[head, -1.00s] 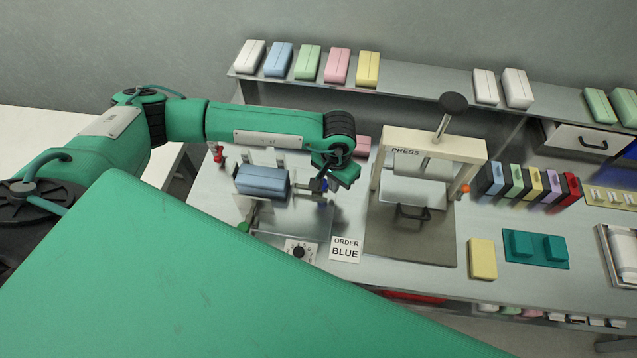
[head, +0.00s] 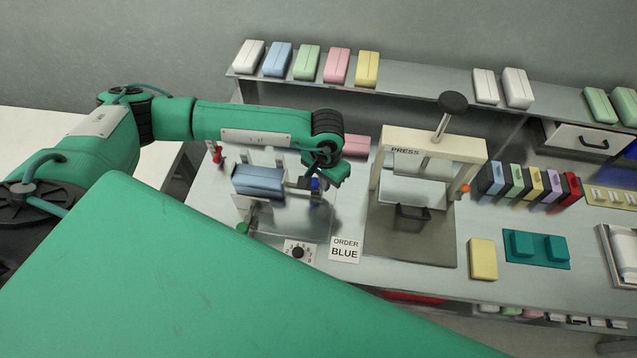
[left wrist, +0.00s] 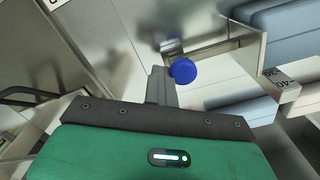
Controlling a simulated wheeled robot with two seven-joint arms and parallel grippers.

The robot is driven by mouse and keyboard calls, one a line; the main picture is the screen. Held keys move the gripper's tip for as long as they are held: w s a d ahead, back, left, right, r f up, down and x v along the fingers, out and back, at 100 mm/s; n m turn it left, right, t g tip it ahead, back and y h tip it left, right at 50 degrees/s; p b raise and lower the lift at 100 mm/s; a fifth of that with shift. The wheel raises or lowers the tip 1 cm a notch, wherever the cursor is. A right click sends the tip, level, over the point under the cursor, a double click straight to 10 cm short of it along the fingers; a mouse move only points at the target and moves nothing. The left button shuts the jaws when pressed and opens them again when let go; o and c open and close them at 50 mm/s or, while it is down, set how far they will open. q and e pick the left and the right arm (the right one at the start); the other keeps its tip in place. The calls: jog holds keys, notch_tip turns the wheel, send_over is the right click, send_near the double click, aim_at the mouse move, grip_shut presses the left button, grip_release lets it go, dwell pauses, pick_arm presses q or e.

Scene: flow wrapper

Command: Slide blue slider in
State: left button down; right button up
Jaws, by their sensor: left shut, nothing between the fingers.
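The blue slider knob (head: 314,184) sits at the right side of the small wrapper station, and it shows large and round in the left wrist view (left wrist: 183,70). My left gripper (head: 308,184) is shut and empty, with its fingers (left wrist: 162,88) right beside the knob. I cannot tell whether they touch it. A blue pack (head: 258,181) lies on the station to the left of the knob. My right gripper is not in view.
The press (head: 430,160) stands to the right of my left gripper. An order card reading BLUE (head: 345,250) and a numbered dial (head: 298,252) are in front. A pink pack (head: 356,145) lies behind. A shelf with several packs runs along the back.

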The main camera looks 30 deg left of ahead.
pick_arm(q)
jog(key=shift+a+f+b, duration=0.1)
jog(key=shift+a+b, duration=0.3)
dwell(0.8)
jog(key=shift+d+b, duration=0.4)
jog(key=shift+b, duration=0.2)
jog(key=shift+d, duration=0.1)
jog(key=shift+d+r+p, duration=0.1)
jog(key=shift+r+p, duration=0.3)
jog(key=shift+r, duration=0.55)
notch_tip(320, 180, up, 6)
jog(key=p, duration=0.1)
jog(key=shift+r+p, duration=0.15)
jog(key=shift+p, duration=0.25)
jog(key=shift+d, duration=0.1)
